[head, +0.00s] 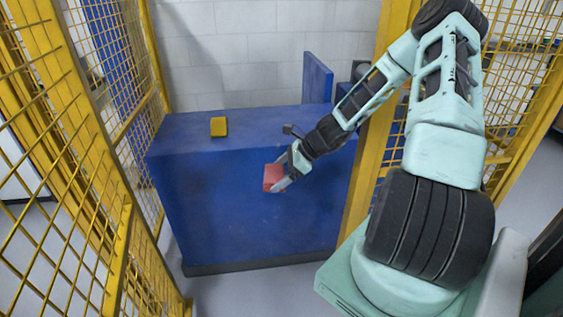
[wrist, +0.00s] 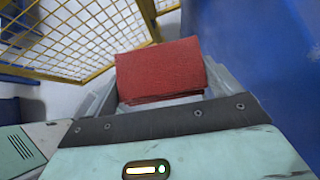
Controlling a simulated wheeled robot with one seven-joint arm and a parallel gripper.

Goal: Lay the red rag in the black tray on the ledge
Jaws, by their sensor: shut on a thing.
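The red rag (head: 272,174) looks like a folded block and is held in my gripper (head: 280,178), in front of the blue block's front face and below its top edge. In the wrist view the rag (wrist: 160,68) sits between the two fingers of my gripper (wrist: 160,88), which are shut on its sides. I cannot make out a black tray in either view.
A blue block (head: 235,215) with a flat top stands ahead, with a yellow block (head: 219,127) on it. A blue upright panel (head: 317,78) stands at its back right. Yellow mesh fencing (head: 75,170) closes the left side. Much of the blue top is clear.

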